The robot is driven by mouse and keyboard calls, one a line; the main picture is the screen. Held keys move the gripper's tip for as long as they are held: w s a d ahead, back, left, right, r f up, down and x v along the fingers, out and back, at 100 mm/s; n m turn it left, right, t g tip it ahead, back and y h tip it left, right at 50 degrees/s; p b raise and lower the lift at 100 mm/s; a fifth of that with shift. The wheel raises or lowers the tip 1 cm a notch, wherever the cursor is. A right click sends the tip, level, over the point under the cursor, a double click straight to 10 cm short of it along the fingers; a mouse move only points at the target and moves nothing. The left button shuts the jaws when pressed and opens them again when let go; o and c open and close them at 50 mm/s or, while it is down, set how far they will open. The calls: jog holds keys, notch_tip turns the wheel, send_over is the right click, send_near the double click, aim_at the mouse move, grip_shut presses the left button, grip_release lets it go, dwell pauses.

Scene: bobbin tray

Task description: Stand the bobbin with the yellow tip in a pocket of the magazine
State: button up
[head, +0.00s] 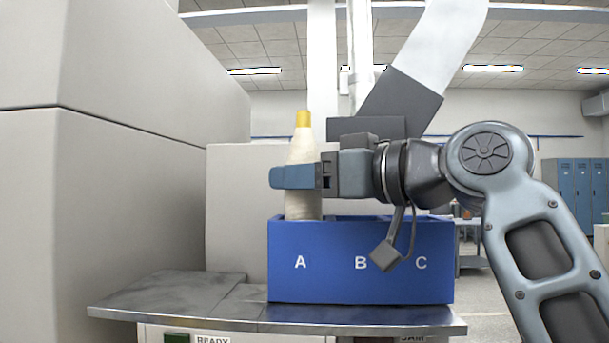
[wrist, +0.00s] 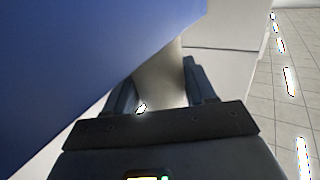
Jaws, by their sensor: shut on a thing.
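The bobbin (head: 302,150) is cream with a yellow tip pointing up, and it stands upright in the head view. My gripper (head: 292,177) reaches in from the right and is shut on the bobbin's middle. The magazine (head: 330,285) is a blue box with pockets marked A, B and C. The bobbin's lower end is at pocket A; whether it touches the pocket floor is hidden by the front wall. In the wrist view the pale bobbin (wrist: 160,80) shows between the fingers, with the blue magazine (wrist: 80,60) close on the left.
The magazine stands on a grey metal shelf (head: 180,298). A large grey machine housing (head: 120,190) rises close on the left, and a pale panel (head: 235,200) stands behind. Blue lockers (head: 575,185) are far off at the right.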

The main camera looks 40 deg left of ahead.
jog(key=shift+f, duration=0.3)
dwell(0.5)
jog(key=o, duration=1.2)
